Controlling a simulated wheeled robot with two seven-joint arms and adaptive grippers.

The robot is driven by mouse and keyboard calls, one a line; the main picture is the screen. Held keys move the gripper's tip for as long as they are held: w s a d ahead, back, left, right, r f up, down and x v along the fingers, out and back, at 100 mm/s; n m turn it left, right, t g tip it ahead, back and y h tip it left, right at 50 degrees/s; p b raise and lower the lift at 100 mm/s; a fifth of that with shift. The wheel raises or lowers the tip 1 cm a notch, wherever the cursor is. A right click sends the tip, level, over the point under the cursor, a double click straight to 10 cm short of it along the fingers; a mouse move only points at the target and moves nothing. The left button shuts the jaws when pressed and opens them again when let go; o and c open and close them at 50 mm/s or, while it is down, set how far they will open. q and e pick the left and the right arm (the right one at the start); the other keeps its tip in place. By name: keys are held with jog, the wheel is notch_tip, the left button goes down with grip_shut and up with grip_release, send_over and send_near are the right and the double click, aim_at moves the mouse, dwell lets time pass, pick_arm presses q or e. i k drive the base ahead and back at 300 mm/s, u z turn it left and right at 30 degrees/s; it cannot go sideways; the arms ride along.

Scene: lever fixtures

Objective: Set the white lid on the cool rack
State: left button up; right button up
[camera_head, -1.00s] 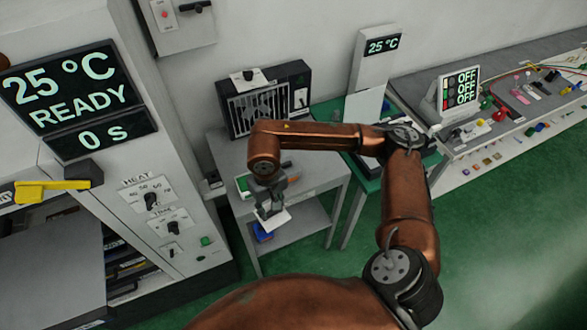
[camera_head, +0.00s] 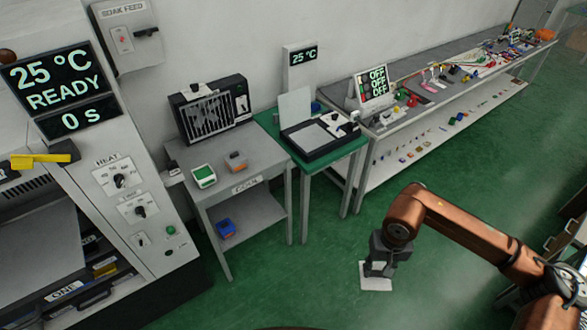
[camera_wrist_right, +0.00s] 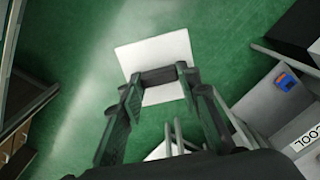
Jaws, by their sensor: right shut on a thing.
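The white lid (camera_head: 376,283) is a flat square plate with a dark handle bar. My right gripper (camera_head: 381,266) is shut on that handle, and the lid hangs below it over the green floor. In the right wrist view the fingers (camera_wrist_right: 155,82) are on either side of the bar, with the white lid (camera_wrist_right: 168,53) beyond. The cool rack (camera_head: 245,206) is a grey two-level stand labelled COOL, left of the gripper and apart from it. Part of it also shows in the right wrist view (camera_wrist_right: 266,107). My left gripper is not in view.
Open floor lies in front.

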aim_at(259, 146)
jog(key=z, duration=0.45)
jog(key=i, duration=0.5)
jog(key=u, duration=0.45)
jog(key=i, duration=1.35)
jog(key=u, duration=1.3)
jog(key=i, duration=0.7)
jog(key=u, duration=0.45)
